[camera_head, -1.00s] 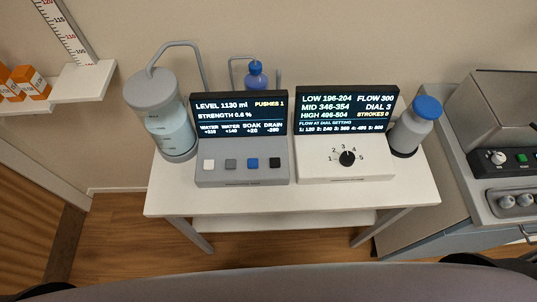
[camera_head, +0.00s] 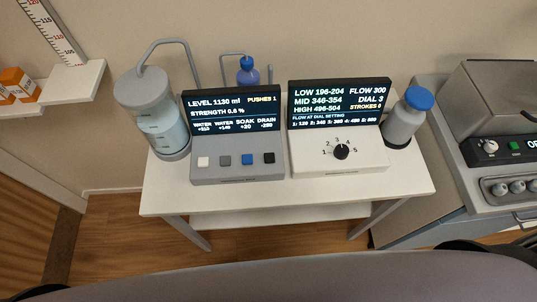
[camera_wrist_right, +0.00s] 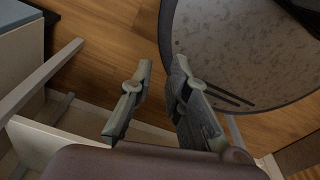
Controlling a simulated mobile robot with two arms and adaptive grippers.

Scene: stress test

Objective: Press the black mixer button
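The black button (camera_head: 268,158) is the rightmost in a row on the grey mixer box (camera_head: 236,174), right of the blue button (camera_head: 247,160), grey button (camera_head: 225,160) and white button (camera_head: 203,161). The screen (camera_head: 233,111) behind them reads LEVEL 1130 ml, PUSHES 1, STRENGTH 0.6 %, with DRAIN above the black button. In the right wrist view my right gripper (camera_wrist_right: 163,68) is open and empty, its fingers apart over the floor. Neither gripper shows in the head view, and nothing touches the buttons there.
A white dial box (camera_head: 340,160), its dial at 3, stands right of the mixer on the white table (camera_head: 300,190). A clear tank (camera_head: 155,115) is at the left, a blue-capped bottle (camera_head: 405,118) at the right. A grey machine (camera_head: 500,150) stands further right.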

